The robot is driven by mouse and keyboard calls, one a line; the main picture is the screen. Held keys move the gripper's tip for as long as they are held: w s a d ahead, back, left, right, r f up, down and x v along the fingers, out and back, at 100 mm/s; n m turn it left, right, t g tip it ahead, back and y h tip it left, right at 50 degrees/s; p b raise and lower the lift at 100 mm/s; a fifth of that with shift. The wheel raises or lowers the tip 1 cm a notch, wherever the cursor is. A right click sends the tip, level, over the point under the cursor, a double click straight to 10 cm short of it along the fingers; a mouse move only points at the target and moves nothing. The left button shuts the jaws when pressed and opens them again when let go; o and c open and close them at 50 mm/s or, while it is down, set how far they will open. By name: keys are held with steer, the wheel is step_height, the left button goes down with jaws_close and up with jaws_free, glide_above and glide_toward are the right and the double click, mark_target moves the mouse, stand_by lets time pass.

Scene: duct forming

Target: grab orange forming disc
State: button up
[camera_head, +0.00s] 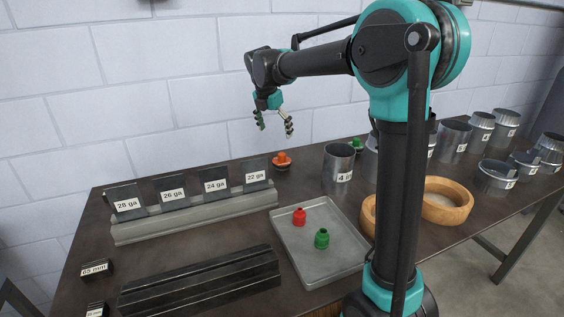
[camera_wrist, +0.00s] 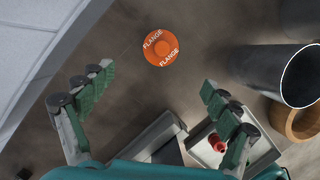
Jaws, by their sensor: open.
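The orange forming disc (camera_head: 282,161) lies on the dark table near the wall, just right of the gauge rack. In the wrist view the orange disc (camera_wrist: 160,47) shows from above, with the word FLANGE on it twice. My gripper (camera_head: 274,128) is open and empty, in the air above and a little left of the disc in the head view. In the wrist view the fingers of my gripper (camera_wrist: 157,82) are spread wide, and the disc lies beyond the fingertips, between their lines. Nothing covers the disc in the wrist view.
A rack (camera_head: 200,212) with several labelled gauge plates stands left of the disc. A metal cylinder (camera_head: 339,168) stands to its right. A grey tray (camera_head: 295,255) holds a red piece (camera_head: 299,217) and a green piece (camera_head: 322,238). The white wall (camera_head: 200,80) is close behind.

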mark_target(281, 154)
steer(key=x, duration=1.3)
steer(key=shift+w+d+f, duration=0.1)
steer(key=shift+d+f, duration=0.1)
steer(key=shift+f, duration=0.15)
steer(key=c, duration=1.7)
steer(key=shift+o, duration=0.2)
steer(key=shift+r, duration=0.1)
